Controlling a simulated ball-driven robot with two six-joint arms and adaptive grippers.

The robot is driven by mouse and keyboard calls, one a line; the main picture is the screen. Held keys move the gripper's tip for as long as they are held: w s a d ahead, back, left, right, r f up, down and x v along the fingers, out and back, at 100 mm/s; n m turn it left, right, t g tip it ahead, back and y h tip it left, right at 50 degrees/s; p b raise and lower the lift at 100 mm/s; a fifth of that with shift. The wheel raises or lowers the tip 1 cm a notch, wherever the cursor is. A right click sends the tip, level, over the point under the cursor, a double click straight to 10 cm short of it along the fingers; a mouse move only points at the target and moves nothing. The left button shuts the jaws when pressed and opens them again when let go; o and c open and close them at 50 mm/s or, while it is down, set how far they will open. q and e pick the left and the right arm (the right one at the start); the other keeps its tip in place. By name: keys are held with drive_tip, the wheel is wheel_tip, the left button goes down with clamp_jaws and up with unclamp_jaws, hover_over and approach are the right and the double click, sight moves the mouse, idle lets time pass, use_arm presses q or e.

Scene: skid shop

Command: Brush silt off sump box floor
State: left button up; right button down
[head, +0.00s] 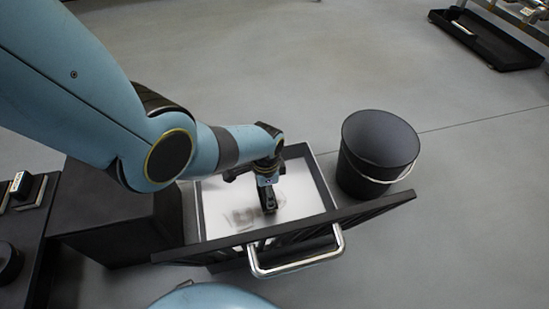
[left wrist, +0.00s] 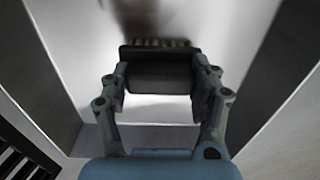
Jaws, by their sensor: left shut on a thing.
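The sump box (head: 322,178) is a dark-rimmed open box with a pale floor, at the middle of the head view. Dark smudges of silt (head: 243,216) lie on its floor; a blurred dark patch (left wrist: 140,18) also shows beyond the brush in the left wrist view. My left gripper (head: 266,190) reaches down into the box. It is shut on a dark brush (left wrist: 158,78) with a row of pale bristles along its far edge. I cannot tell whether the bristles touch the floor. My right gripper is not in view.
A black bucket (head: 379,150) with a metal handle stands right of the box. A slatted dark panel with a bent metal handle (head: 297,266) runs along the near side. A dark block (head: 125,215) stands at left. A black tray (head: 487,42) lies far right. The floor behind is clear.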

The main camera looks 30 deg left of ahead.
use_arm(q)
drive_tip(key=shift+s+a+f+p, duration=0.15)
drive_tip(key=shift+s+a, duration=0.25)
drive_tip(key=shift+s, duration=0.2)
drive_tip(key=shift+s+a+p, duration=0.15)
drive_tip(key=shift+s+a, duration=0.25)
drive_tip(key=shift+s, duration=0.2)
drive_tip(key=shift+s+a+p, duration=0.7)
drive_tip(key=shift+s+a, duration=0.55)
drive_tip(key=shift+s, duration=0.1)
